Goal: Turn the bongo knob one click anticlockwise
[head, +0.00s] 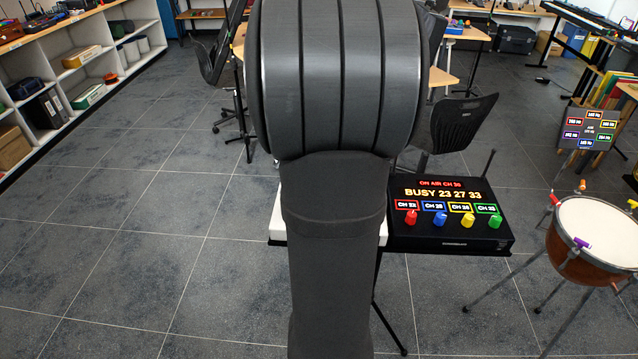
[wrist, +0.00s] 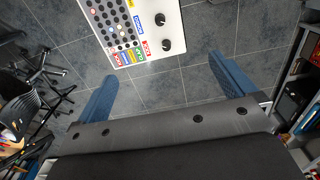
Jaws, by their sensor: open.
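In the wrist view a white instrument panel (wrist: 112,22) shows at the top, with rows of dark round buttons, coloured labels and two black knobs. The upper knob (wrist: 160,19) has a blue label at its left; the lower knob (wrist: 165,46) has a red label at its left. In the head view my arm hides the gripper and most of the white instrument (head: 277,218).
A black box (head: 450,238) with red, blue, yellow and green knobs stands right of the white instrument. A drum (head: 600,232) on metal legs is farther right. A black chair (head: 462,125) stands behind. Open shelves (head: 65,70) line the left; floor there is clear.

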